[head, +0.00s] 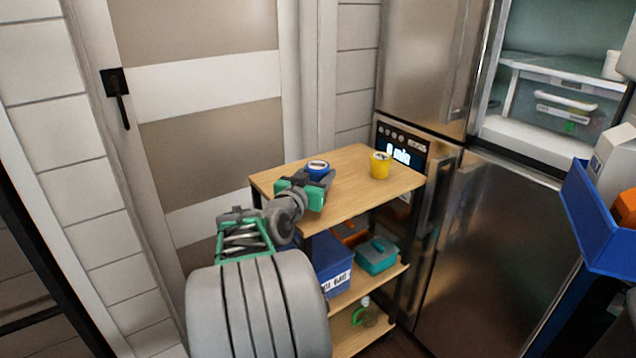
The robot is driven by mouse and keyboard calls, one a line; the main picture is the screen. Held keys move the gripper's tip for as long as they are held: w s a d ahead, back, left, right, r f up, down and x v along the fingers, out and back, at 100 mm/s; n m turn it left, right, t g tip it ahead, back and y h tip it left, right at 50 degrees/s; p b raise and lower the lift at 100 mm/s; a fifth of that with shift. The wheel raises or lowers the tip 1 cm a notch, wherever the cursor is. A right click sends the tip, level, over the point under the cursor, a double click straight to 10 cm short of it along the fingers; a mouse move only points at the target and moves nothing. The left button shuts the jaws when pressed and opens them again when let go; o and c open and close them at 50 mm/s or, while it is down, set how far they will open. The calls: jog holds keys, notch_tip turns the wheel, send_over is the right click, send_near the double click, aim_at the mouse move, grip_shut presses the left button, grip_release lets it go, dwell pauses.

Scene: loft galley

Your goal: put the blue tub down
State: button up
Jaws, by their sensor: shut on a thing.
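The blue tub (318,166) is small and round with a pale top. It is at the left back part of the wooden trolley's top (350,193). My gripper (317,176) is shut on the tub, and its body hides the tub's near side and underside. I cannot tell whether the tub touches the wood or is held just above it.
A yellow cup (381,165) stands on the trolley top to the right. Below are a blue bin (330,265) and a teal box (376,255). A steel fridge (500,240) stands right of the trolley. The front right of the top is clear.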

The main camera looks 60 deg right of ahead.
jog(key=shift+s+d+f, duration=0.1)
jog(key=shift+d+f, duration=0.1)
jog(key=shift+f, duration=0.5)
jog(key=shift+r, duration=0.1)
jog(key=shift+f+b, duration=0.2)
jog(key=shift+b, duration=0.15)
jog(key=o, duration=1.5)
